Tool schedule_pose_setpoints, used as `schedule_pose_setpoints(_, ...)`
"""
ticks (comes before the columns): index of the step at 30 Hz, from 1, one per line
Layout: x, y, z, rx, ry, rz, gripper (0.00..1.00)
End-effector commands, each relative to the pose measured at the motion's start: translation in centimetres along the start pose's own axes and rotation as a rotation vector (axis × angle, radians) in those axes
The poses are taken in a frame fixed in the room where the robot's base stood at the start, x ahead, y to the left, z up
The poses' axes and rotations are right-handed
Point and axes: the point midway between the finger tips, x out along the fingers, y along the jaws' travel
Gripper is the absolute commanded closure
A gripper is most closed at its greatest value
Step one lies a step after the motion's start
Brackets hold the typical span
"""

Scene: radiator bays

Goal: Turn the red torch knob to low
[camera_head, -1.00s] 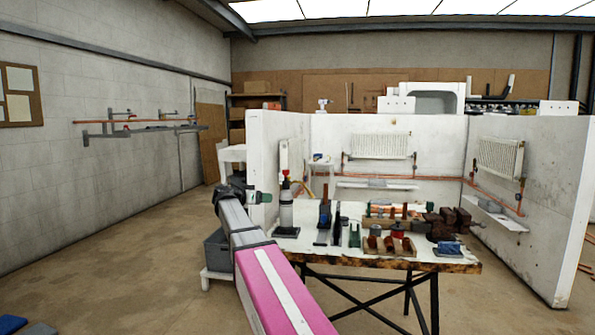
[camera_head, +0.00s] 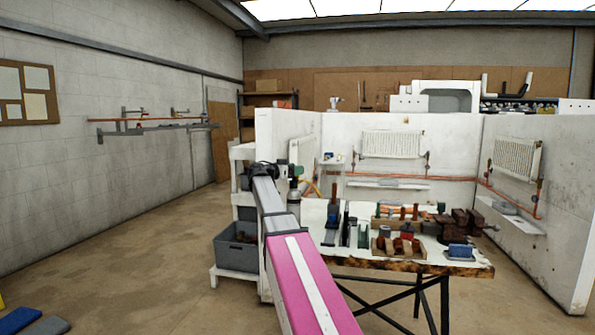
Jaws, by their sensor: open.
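The torch (camera_head: 294,200) stands at the left end of the workbench (camera_head: 440,262), mostly hidden behind my arm. Only a narrow part of its body shows. I cannot make out its red knob in this view, nor its setting. My gripper (camera_head: 291,171) is at the end of my grey and pink arm, at about the height of the torch's top. It looks small and partly blends with the torch, so I cannot tell whether it touches the knob. It is open, and nothing shows between its jaws.
Upright tools (camera_head: 333,212), a rack of red-brown pieces (camera_head: 396,246), a dark vise (camera_head: 462,225) and a blue block (camera_head: 460,252) crowd the bench. A shelf cart with a grey bin (camera_head: 236,248) stands left of it. White bay walls (camera_head: 400,140) rise behind.

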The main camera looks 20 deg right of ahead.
Motion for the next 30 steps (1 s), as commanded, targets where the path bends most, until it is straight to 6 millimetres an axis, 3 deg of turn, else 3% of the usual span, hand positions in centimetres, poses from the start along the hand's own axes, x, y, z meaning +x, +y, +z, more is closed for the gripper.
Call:
schedule_pose_setpoints(4, 1.05, 0.02, 0.01, 0.0, 0.0, 0.001, 0.41)
schedule_pose_setpoints(13, 1.24, 0.03, 0.03, 0.0, 0.0, 0.0, 0.41)
schedule_pose_setpoints(14, 1.24, 0.03, 0.03, 0.0, 0.0, 0.0, 0.45)
schedule_pose_setpoints(18, 1.23, 0.03, 0.03, 0.0, -0.001, 0.0, 0.9)
schedule_pose_setpoints(30, 1.18, 0.1, 0.06, 0.0, -0.001, -0.051, 0.9)
